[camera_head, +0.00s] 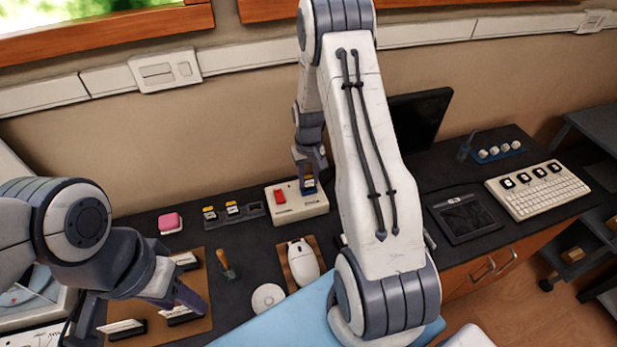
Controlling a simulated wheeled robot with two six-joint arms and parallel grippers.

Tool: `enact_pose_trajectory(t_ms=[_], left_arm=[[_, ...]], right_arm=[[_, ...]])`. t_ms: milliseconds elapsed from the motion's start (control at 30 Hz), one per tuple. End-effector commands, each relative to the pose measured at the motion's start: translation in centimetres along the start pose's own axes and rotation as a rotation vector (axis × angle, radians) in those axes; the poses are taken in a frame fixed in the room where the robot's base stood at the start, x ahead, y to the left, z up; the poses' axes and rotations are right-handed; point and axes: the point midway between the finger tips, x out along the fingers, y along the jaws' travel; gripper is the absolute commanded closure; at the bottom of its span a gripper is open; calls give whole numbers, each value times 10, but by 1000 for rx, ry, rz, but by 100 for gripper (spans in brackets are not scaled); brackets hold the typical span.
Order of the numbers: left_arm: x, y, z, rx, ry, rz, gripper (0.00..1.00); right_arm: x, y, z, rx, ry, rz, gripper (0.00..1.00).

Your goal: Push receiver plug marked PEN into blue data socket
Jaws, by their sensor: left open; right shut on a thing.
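My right gripper (310,175) is shut on a small dark and yellow plug (309,186), directly over the right part of a white box with a red switch (300,208). A bit of blue shows at the plug's lower end. The blue data socket and any PEN marking cannot be made out, so I cannot tell how deep the plug sits. Two similar yellow-topped plugs (210,213) (232,208) stand in dark holders left of the box, and a dark holder beside them looks empty. My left gripper (138,318) is open over a brown board at lower left.
A pink block (170,223), a screwdriver (226,264), a white mouse (303,262) on a brown pad and a white disc (268,298) lie on the dark counter. A keyboard (538,190) and tablet (464,216) are at right. My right arm hides the counter's middle.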

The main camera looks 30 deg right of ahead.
Motion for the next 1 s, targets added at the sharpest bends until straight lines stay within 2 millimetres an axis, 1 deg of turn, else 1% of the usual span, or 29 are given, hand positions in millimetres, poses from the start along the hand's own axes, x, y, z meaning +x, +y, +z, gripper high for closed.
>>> enact_pose_trajectory(t_ms=[267,300,367,400,600,633,700,1000], left_arm=[[1,0,0,0,0,0,50],[1,0,0,0,0,0,50],[1,0,0,0,0,0,50],[1,0,0,0,0,0,50],[1,0,0,0,0,0,50],[2,0,0,0,0,0,50],[1,0,0,0,0,0,50],[0,0,0,0,0,0,50]], right_arm=[[2,0,0,0,0,0,100],[2,0,0,0,0,0,60],[2,0,0,0,0,0,37],[2,0,0,0,0,0,29],[2,0,0,0,0,0,29],[2,0,0,0,0,0,25],[2,0,0,0,0,0,0],[0,0,0,0,0,0,0]])
